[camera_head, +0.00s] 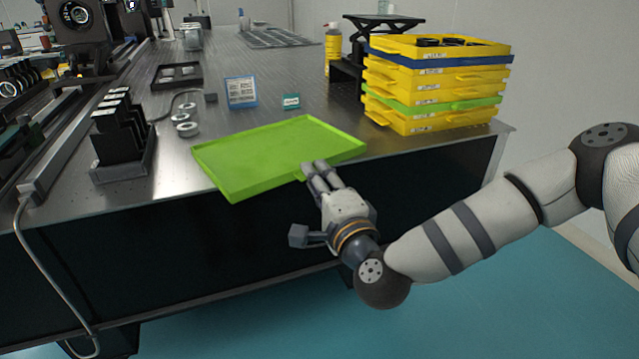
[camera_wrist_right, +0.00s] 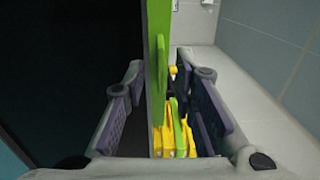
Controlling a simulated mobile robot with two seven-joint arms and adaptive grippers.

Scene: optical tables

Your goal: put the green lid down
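The green lid (camera_head: 275,152) is a shallow rectangular tray shape. It lies about level at the table's front edge, and its front part juts past that edge. I cannot tell whether it touches the tabletop. My right gripper (camera_head: 315,168) is at the lid's front rim, near a small tab. In the right wrist view the lid (camera_wrist_right: 157,85) shows edge-on between the two fingers (camera_wrist_right: 160,70), with gaps visible on both sides. The fingers are apart and not visibly pressed on it. My left gripper is in neither view.
Stacked yellow, blue and green trays (camera_head: 440,95) stand at the table's right end. A black holder (camera_head: 122,140) stands left. The tabletop (camera_head: 290,75) behind is mostly clear.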

